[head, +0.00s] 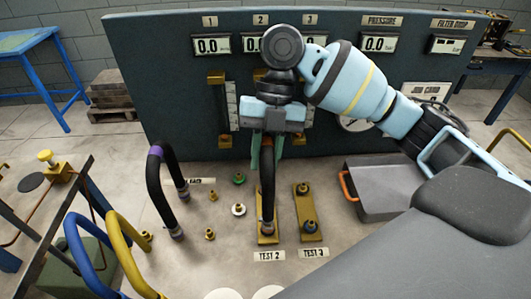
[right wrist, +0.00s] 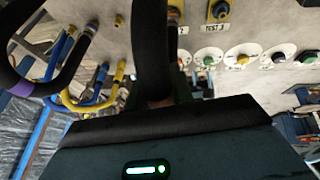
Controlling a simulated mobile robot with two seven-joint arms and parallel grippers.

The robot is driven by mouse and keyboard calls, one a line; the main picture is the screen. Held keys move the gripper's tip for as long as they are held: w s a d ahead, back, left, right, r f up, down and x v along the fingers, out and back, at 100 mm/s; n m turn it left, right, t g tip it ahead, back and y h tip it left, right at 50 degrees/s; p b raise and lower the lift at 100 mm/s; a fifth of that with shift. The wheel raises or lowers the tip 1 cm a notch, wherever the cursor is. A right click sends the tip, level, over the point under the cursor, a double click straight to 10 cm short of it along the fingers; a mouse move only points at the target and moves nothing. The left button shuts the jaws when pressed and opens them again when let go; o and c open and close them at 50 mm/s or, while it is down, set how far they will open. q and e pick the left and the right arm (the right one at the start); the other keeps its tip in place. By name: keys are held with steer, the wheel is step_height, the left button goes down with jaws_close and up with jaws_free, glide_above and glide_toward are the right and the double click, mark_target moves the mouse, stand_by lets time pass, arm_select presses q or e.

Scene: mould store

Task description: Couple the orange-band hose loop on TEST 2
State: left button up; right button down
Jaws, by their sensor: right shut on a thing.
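A black hose loop (head: 267,190) hangs upright below my right gripper (head: 267,150). Its teal fingers are shut on the loop's upper part, one at each side. A little orange shows near the fingers; the band itself is mostly hidden. The loop's lower near end comes down at the near fitting of the brass TEST 2 plate (head: 263,239). I cannot tell whether it is seated. The loop hides the plate's far fitting. In the right wrist view the black hose (right wrist: 153,50) fills the middle, and its ends are not clear. My left gripper is not in view.
The TEST 3 plate (head: 307,212) with two bare fittings stands close right. A purple-band black hose (head: 160,190) stands left, with blue (head: 78,250) and yellow (head: 125,255) hoses nearer. Small fittings and a green cap (head: 239,178) lie between. A gauge panel (head: 170,100) rises behind.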

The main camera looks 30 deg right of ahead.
steer(key=c, duration=1.1)
jaws_free()
steer(key=shift+d, duration=0.1)
steer(key=v, duration=0.7)
steer(key=shift+w+d+r, duration=0.1)
steer(key=shift+d+r, duration=0.1)
steer(key=shift+r, duration=0.1)
